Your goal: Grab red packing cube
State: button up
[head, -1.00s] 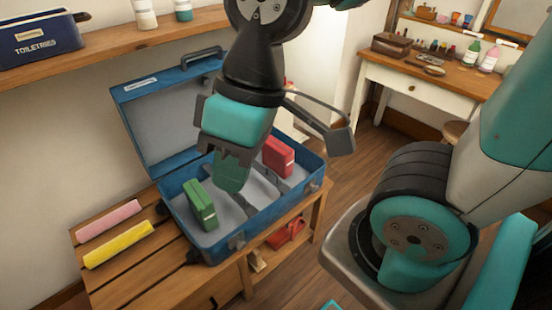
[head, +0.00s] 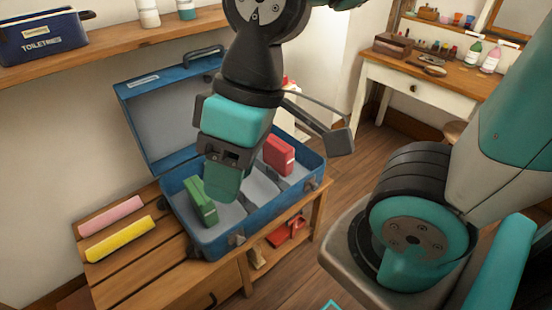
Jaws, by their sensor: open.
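The red packing cube (head: 279,156) stands upright in the back right part of the open blue suitcase (head: 222,245), which rests on a slatted wooden bench. A green packing cube (head: 201,204) stands near the left end of the same suitcase. My gripper (head: 224,188) is open and hangs over the suitcase between the two cubes, pointing down. It is left of the red cube and apart from it in the picture. I see no object in its jaws. My gripper hides part of the suitcase floor and lid.
A pink roll (head: 110,215) and a yellow roll (head: 120,238) lie on the bench (head: 150,270) left of the suitcase. The raised lid (head: 158,115) stands behind. A shelf (head: 120,42) with a toiletries box (head: 45,37) runs above. A white table (head: 420,85) stands at right.

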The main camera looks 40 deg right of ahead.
aim_at(278, 154)
jog(key=k, duration=1.15)
jog(key=z, duration=0.85)
jog(key=i, duration=2.05)
jog(key=u, duration=0.85)
